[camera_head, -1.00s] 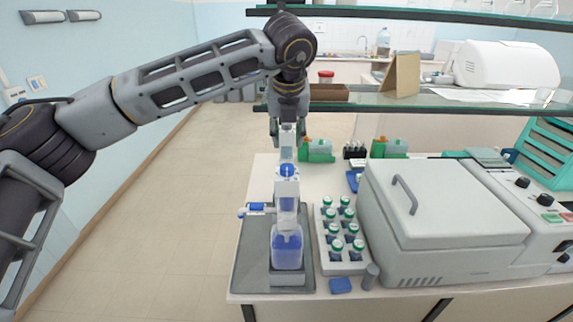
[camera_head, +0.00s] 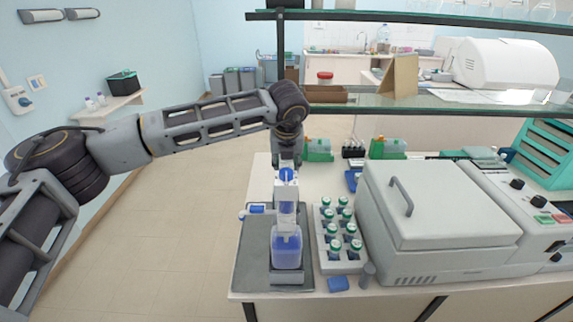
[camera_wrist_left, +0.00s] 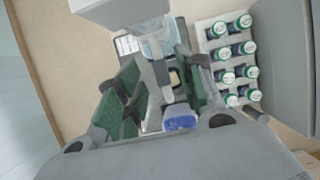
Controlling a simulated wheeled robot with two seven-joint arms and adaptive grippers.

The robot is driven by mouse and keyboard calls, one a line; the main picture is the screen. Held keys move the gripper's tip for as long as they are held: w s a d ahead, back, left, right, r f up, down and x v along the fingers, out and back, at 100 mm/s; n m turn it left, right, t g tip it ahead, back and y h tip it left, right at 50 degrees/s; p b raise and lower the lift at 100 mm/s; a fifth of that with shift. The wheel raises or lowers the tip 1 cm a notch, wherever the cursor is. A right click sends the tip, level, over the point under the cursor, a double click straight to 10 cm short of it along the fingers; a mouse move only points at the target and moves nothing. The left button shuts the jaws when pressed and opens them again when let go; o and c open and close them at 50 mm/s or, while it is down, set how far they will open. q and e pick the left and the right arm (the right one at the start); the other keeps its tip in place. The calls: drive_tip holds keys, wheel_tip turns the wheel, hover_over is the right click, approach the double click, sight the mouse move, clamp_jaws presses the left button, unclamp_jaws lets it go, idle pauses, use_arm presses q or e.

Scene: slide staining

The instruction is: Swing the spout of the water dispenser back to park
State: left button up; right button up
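The water dispenser (camera_head: 286,251) stands upright on a grey mat (camera_head: 252,262) near the bench's left front. It has a clear body with bluish liquid and a blue cap (camera_head: 286,174) on top. A blue-and-white side piece (camera_head: 255,209), apparently the spout, sticks out to the left in the head view. My left gripper (camera_head: 287,160) is above and just behind the dispenser's top. In the left wrist view its green-padded fingers (camera_wrist_left: 160,92) are apart, with pale and blue parts (camera_wrist_left: 181,118) between or below them. I cannot tell whether they touch. My right gripper is not in view.
A white rack (camera_head: 329,262) of several green-capped bottles stands close right of the dispenser. A big grey lidded machine (camera_head: 440,215) is beyond it. A glass shelf (camera_head: 450,108) crosses above the bench.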

use_arm(q)
drive_tip(key=shift+x, duration=1.2)
clamp_jaws()
